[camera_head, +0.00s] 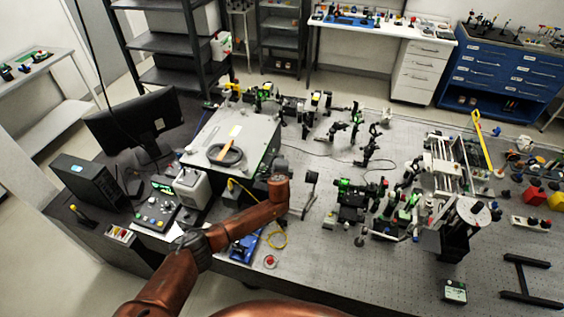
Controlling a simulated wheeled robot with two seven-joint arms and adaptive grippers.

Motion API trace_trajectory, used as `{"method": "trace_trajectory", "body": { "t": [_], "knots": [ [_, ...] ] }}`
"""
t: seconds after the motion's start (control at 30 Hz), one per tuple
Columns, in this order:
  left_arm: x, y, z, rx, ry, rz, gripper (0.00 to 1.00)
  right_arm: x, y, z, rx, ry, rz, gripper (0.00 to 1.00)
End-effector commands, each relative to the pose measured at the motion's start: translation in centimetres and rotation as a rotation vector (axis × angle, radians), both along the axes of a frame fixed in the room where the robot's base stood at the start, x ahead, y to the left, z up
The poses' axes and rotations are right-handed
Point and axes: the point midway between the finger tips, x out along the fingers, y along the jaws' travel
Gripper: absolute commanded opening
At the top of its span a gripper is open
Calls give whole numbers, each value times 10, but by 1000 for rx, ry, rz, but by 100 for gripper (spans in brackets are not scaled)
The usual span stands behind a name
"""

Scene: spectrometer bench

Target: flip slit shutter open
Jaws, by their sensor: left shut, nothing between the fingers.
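My left arm reaches in from the bottom left over the bench. Its dark left gripper (281,163) is at the right side of the large pale grey instrument box (205,133). The gripper is shut and empty; its fingertips are small and hard to make out. A dark round part on a post (311,178) stands just right of the gripper. I cannot pick out the slit shutter clearly, nor tell whether the gripper touches it. My right gripper is not in view.
A monitor (135,122), a black computer case (88,180) and a control panel (165,203) stand at the left. Green and black optics (352,198) crowd the bench right of the gripper. A yellow cable (277,238) lies near my arm. The perforated front bench surface (350,273) is mostly clear.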

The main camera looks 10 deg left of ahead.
Motion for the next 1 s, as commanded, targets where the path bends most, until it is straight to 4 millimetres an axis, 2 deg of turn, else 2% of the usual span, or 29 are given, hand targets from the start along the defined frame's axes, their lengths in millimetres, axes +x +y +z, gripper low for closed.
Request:
{"method": "trace_trajectory", "body": {
  "t": [0.33, 0.53, 0.8, 1.0],
  "knots": [
    [8, -27, -11, -1, 1, 13, 0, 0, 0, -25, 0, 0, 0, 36],
    [-17, -26, 1, -4, 0, 14, 0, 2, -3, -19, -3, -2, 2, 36],
    [-57, -32, 14, -3, -1, 15, 0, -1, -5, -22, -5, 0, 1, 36],
    [-78, -36, 21, -1, 0, 14, 0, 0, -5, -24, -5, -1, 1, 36]
  ]
}}
